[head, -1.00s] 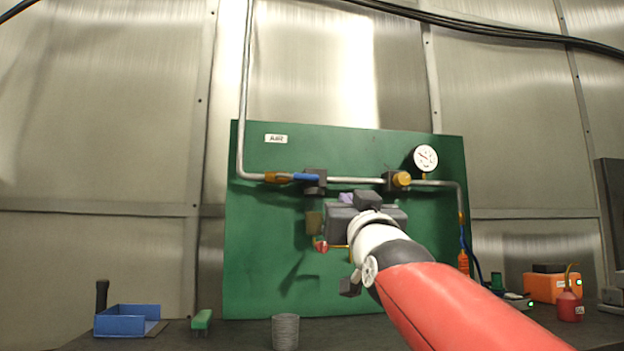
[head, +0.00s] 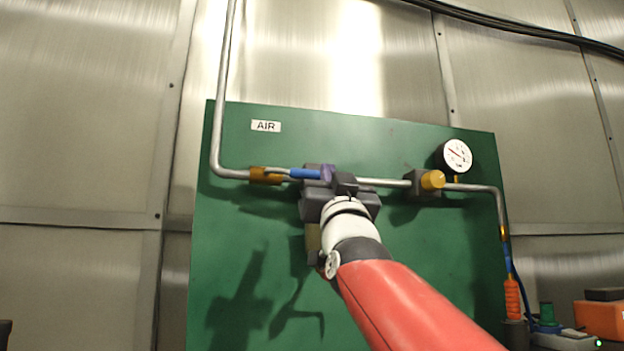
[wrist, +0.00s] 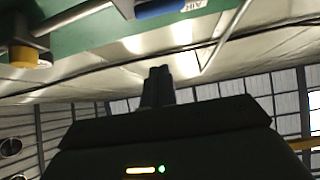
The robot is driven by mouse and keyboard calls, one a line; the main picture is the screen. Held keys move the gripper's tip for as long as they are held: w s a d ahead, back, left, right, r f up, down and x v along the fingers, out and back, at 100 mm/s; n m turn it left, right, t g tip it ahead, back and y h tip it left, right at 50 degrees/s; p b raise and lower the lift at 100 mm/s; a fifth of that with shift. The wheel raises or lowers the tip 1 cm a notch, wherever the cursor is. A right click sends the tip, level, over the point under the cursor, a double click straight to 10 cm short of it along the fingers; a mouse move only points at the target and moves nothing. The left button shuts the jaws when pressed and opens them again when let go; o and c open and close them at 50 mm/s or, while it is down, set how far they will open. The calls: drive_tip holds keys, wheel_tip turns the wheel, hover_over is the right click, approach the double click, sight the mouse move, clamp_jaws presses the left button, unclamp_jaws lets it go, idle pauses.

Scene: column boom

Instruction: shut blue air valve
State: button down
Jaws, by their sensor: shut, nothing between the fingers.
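The blue valve handle (head: 305,173) lies level along the air pipe, just right of the brass valve body (head: 266,175), under the AIR label (head: 265,126) on the green panel. The handle also shows at the top edge of the wrist view (wrist: 160,8). My gripper (head: 327,174) is at the handle's right end in the head view, its fingers together and holding nothing. In the wrist view my shut fingers (wrist: 159,73) sit below the handle in the picture. I cannot tell whether they touch it. My wrist hides part of the pipe bracket behind.
The metal pipe (head: 385,183) runs right to a yellow knob (head: 433,180) and a round gauge (head: 457,155). The green panel (head: 400,140) is close behind my gripper. An orange box (head: 600,319) stands at lower right. Open panel lies left of my arm.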

sight(294, 175)
drive_tip(key=p+x, duration=0.7)
drive_tip(key=x, duration=0.3)
drive_tip(key=shift+w+a+f+b, duration=0.1)
drive_tip(key=shift+w+f+b, duration=0.25)
drive_tip(key=shift+f, duration=0.25)
drive_tip(key=shift+w+a+f+b, duration=0.1)
drive_tip(key=shift+w+f+b, duration=0.15)
drive_tip(key=shift+f+b, duration=0.25)
drive_tip(key=shift+w+a+f+b, duration=0.1)
drive_tip(key=shift+w+f+b, duration=0.2)
drive_tip(key=shift+f, duration=0.4)
drive_tip(key=shift+d+f, duration=0.1)
